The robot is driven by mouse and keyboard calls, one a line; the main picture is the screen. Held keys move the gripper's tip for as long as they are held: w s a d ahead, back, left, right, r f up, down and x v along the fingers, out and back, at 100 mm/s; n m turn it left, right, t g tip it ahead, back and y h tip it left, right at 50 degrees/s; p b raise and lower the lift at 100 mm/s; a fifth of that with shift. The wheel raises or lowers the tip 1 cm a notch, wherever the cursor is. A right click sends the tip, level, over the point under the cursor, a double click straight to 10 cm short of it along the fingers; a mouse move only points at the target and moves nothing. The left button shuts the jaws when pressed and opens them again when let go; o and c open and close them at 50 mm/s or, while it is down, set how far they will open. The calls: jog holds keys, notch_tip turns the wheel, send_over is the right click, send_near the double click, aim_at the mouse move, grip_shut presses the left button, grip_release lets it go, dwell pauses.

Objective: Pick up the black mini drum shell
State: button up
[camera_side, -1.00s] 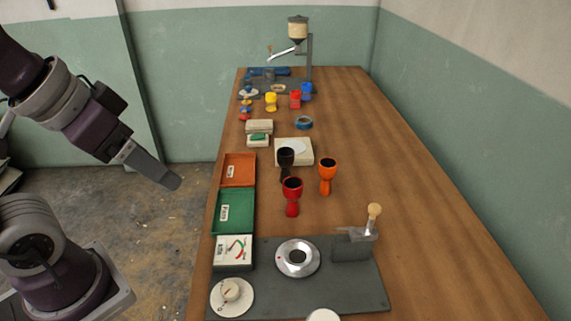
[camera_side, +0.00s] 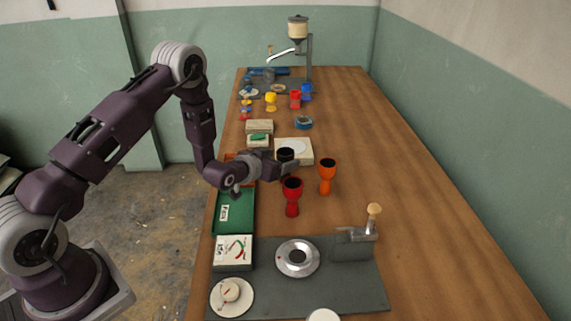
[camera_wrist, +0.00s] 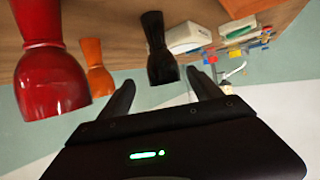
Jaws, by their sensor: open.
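The black mini drum shell (camera_side: 286,154) stands on the table, its dark cup rim showing just past my gripper (camera_side: 288,167) in the side view. Its lower part is mostly hidden behind the gripper there. In the wrist view the black shell (camera_wrist: 159,50) appears upside down, ahead of and between the two fingers of my gripper (camera_wrist: 163,90). The fingers are apart and nothing is held between them. I cannot tell whether either finger touches the shell.
A red shell (camera_side: 292,197) stands close in front of the black one, and an orange shell (camera_side: 327,175) to its right. A green tray (camera_side: 234,214) lies at the left edge. A white-topped box (camera_side: 304,150) sits behind. The right side of the table is clear.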

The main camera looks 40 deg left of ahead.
jog(key=x, duration=0.4)
jog(key=shift+w+a+f, duration=0.15)
jog(key=shift+w+a, duration=0.15)
jog(key=shift+a, duration=0.1)
jog(key=c, duration=1.5)
